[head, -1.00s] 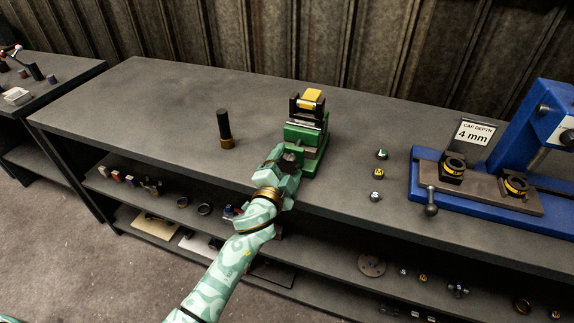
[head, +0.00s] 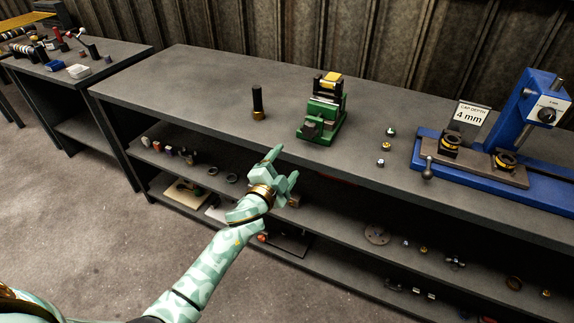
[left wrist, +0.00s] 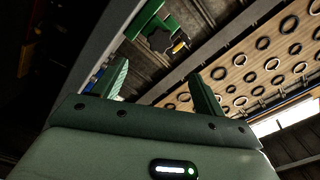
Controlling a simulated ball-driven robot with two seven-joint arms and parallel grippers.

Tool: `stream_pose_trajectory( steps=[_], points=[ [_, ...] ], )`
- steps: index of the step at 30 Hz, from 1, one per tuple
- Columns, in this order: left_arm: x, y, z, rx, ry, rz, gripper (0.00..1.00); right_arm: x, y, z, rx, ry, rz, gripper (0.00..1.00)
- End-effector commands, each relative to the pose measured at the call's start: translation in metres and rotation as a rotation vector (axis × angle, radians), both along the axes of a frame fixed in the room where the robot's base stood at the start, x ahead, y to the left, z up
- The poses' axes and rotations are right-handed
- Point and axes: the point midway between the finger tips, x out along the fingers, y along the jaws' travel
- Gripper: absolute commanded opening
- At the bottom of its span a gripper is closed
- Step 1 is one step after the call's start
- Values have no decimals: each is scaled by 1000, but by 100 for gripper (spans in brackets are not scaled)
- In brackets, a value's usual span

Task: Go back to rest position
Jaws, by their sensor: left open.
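My left gripper (head: 283,167) is open and empty in the head view. It hangs in front of the bench's front edge, apart from the green vise. In the left wrist view its two fingers (left wrist: 160,84) stand spread with nothing between them. The green vise (head: 318,122) stands on the dark bench (head: 190,85), with a yellow-topped dark block (head: 329,82) in its upper part. The vise also shows at the top of the left wrist view (left wrist: 148,20). My right gripper is in neither view.
A black cylinder with a brass base (head: 258,103) stands left of the vise. A blue fixture (head: 535,110) with a "4 mm" sign (head: 470,116) is at the right. Small parts lie on the shelves below. Open floor (head: 80,230) lies at the front left.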

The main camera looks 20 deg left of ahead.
Motion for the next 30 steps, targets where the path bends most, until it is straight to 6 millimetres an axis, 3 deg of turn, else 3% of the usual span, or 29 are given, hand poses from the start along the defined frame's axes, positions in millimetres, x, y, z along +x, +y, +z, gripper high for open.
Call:
stream_pose_trajectory(
  steps=[12, 14, 17, 20, 24, 26, 30],
  points=[
    [0, 1, -1, -16, 6, 6, 72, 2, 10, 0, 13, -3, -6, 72],
    [-1, 4, -14, -57, 40, 18, 72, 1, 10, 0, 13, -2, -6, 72],
    [-8, 7, -63, -155, 158, 46, 72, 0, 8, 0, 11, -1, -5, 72],
    [-39, 9, -138, -260, 336, 89, 72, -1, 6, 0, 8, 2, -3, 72],
    [-113, 10, -246, -382, 597, 172, 72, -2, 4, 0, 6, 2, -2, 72],
    [-153, 11, -286, -422, 705, 214, 72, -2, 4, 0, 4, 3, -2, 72],
    [-257, 12, -363, -494, 939, 320, 72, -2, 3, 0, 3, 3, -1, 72]
  ],
)
